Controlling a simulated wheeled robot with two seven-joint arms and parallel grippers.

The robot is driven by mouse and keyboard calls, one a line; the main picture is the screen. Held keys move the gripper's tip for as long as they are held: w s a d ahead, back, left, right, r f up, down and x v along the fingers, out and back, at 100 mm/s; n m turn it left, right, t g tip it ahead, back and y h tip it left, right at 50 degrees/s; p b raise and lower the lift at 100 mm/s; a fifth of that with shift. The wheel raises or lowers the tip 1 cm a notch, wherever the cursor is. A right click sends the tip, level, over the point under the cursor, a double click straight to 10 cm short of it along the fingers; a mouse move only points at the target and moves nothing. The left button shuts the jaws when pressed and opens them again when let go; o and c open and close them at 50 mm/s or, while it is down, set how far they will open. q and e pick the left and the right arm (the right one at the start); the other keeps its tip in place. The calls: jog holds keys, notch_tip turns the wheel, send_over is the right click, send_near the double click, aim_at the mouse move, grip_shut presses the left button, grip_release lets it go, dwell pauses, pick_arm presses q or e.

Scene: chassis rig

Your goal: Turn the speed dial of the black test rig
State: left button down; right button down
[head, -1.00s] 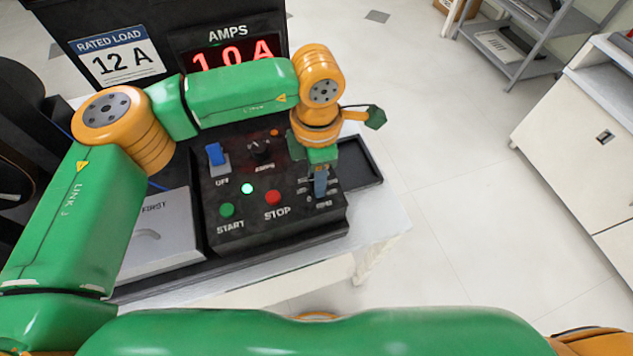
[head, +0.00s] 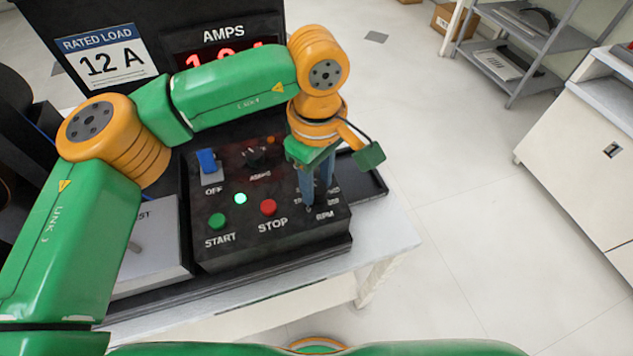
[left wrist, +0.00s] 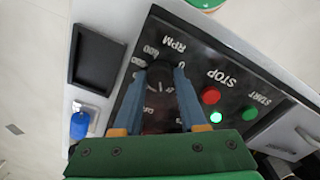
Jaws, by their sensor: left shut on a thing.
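The black test rig (head: 235,255) stands on a white table. My left gripper (head: 315,205) points down at the panel's right side, by the RPM marking. In the left wrist view its blue-grey fingers (left wrist: 164,72) are shut on the dark speed dial (left wrist: 162,75), with scale numbers around it. The head view mostly hides the dial behind the fingers. My right gripper is not in view.
The red AMPS display (head: 222,55) is partly covered by my left arm. A RATED LOAD 12 A label (head: 105,57) is beside it. A black tray (left wrist: 100,55) lies beside the panel. Open floor, a grey shelf (head: 515,75) and a white cabinet (head: 580,150) are to the right.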

aim_at(318, 187)
pick_arm(q)
jog(key=m, duration=0.5)
jog(key=shift+f+m, duration=0.1)
jog(key=shift+m, duration=0.3)
dwell(0.4)
jog(key=shift+c, duration=2.3)
grip_release()
notch_tip(318, 187, up, 7)
jog(key=shift+r, duration=0.1)
